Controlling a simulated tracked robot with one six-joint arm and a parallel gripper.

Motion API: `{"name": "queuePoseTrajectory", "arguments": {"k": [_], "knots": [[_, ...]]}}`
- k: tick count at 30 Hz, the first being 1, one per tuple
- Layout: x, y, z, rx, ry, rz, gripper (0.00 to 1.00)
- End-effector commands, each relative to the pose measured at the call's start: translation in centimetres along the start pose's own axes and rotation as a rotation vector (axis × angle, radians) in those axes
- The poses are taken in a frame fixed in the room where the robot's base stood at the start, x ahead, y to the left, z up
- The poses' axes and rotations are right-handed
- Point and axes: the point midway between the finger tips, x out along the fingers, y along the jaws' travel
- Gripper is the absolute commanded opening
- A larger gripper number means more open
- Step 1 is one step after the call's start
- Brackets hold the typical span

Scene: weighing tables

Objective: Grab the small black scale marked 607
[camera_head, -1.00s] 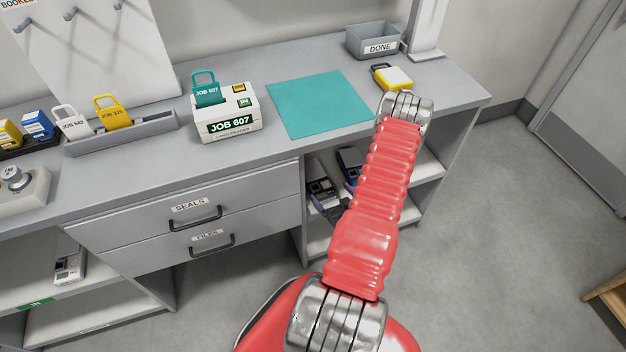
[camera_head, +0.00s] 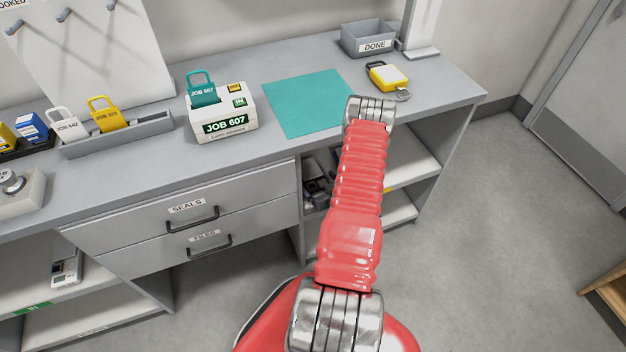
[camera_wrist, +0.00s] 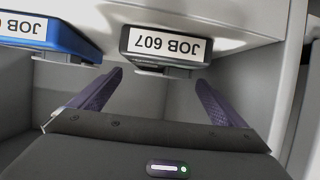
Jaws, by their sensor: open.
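In the wrist view a small black scale (camera_wrist: 165,46) shows its white label, JOB 607, upside down. It sits on a pale shelf in the upper middle. My gripper (camera_wrist: 161,78) is open and empty. Its two purple fingers point at the black scale, one toward each side of its near edge. I cannot tell whether they touch it. In the head view my gripper is hidden behind my red arm, by the open shelves at the bench's right end.
A blue scale (camera_wrist: 52,38) is close on the left in the wrist view. A shelf side wall (camera_wrist: 287,75) stands on the right.

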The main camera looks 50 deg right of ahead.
Motion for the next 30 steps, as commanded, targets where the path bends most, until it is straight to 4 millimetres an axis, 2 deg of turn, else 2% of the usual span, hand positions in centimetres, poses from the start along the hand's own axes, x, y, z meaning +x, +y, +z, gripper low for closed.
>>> {"name": "queuePoseTrajectory", "arguments": {"k": [13,24,30], "knots": [[0.6,-0.1,0.0,-0.001,0.0,-0.002,0.95],[4.8,0.1,0.2,-0.001,0.0,-0.003,0.95],[5.4,0.1,0.2,-0.001,0.0,-0.003,0.95]]}}
